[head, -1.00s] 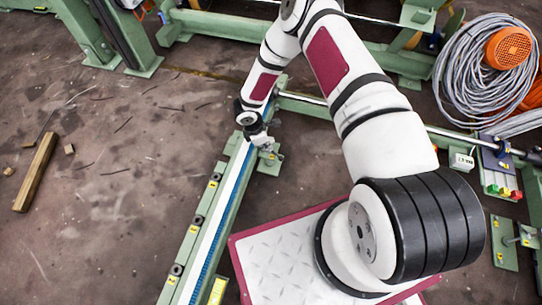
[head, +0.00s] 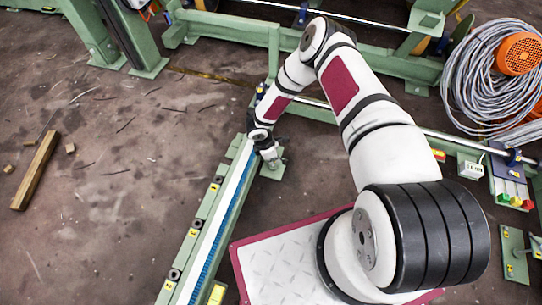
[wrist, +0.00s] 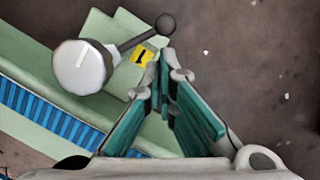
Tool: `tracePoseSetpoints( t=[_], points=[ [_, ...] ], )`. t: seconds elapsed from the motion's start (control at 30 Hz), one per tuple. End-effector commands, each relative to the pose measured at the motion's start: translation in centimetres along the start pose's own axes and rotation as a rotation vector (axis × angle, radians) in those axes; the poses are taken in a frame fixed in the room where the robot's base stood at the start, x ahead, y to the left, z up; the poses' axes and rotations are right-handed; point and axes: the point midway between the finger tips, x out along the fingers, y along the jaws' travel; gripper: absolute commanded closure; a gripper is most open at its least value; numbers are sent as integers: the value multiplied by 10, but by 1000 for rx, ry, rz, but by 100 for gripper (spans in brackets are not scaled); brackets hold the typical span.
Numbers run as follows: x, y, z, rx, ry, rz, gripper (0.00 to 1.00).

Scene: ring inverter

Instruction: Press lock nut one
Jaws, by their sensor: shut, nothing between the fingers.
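In the wrist view a grey round cap (wrist: 82,67) with a lever ending in a black ball (wrist: 165,24) stands on a green plate. A yellow label (wrist: 143,56) marked 1 sits beside it; I cannot tell if this is lock nut one. My gripper (wrist: 174,68) is shut and empty, its teal-padded fingers right of the cap and close to the label in the picture. In the head view my gripper (head: 270,157) is at the far end of the green rail, small and partly hidden by my wrist.
A cable coil (head: 480,85) and a button box (head: 511,190) lie at right. A wooden block (head: 36,171) lies on open floor at left.

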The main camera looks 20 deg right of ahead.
Motion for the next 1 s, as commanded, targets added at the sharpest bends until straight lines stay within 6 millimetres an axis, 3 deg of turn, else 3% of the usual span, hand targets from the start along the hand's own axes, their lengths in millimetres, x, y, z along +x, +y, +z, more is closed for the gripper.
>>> tracePoseSetpoints(
  t=[0.2,0.67,1.0],
  points=[
    [18,0,0,1,0,0,100],
    [19,0,2,-3,-1,1,100],
    [23,1,19,-44,-1,12,100]
  ],
)
